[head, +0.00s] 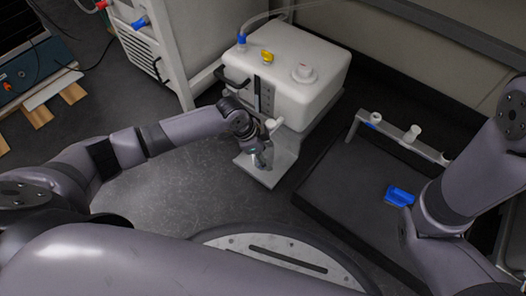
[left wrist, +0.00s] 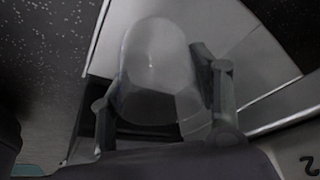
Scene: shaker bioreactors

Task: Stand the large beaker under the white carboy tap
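The white carboy (head: 290,70) stands at the back middle, with a small white tap (head: 272,124) low on its front. My left gripper (head: 260,156) is just below and in front of the tap, over a pale metal plate (head: 266,173). In the left wrist view the large beaker (left wrist: 158,70), clear and greyish, stands between the two fingers (left wrist: 165,100), which appear to touch its sides. In the head view the beaker is mostly hidden by the gripper.
A dark tray (head: 335,205) lies right of the plate, with a metal rack (head: 395,133) along its back and a blue object (head: 399,196) inside. A white-framed cabinet (head: 150,50) stands at the back left.

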